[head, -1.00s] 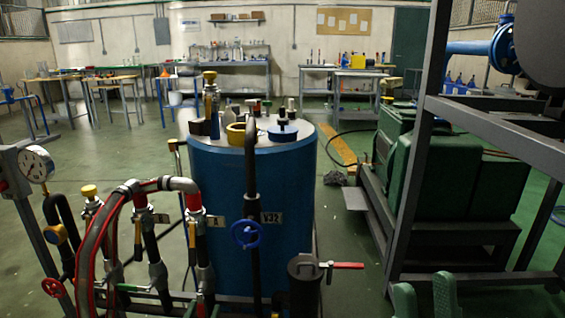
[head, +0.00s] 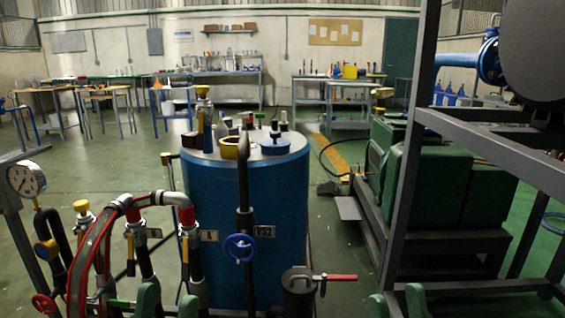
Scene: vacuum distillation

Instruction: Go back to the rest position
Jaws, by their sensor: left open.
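My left gripper (head: 168,303) shows at the bottom edge, left of centre, as two green fingertips set apart, in front of the pipework. It is open and I see nothing between its fingers. My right gripper (head: 396,304) shows at the bottom edge, right of centre, as two green fingertips with a gap between them. It looks open and empty, over the floor by the grey frame. The rest of both grippers is out of view below.
A blue tank (head: 205,195) stands ahead, with a blue handwheel (head: 240,247) and a red-handled valve (head: 335,277) before it. Red-and-black pipes (head: 90,255) and a gauge (head: 26,179) crowd the left. A grey metal frame (head: 404,180) stands right.

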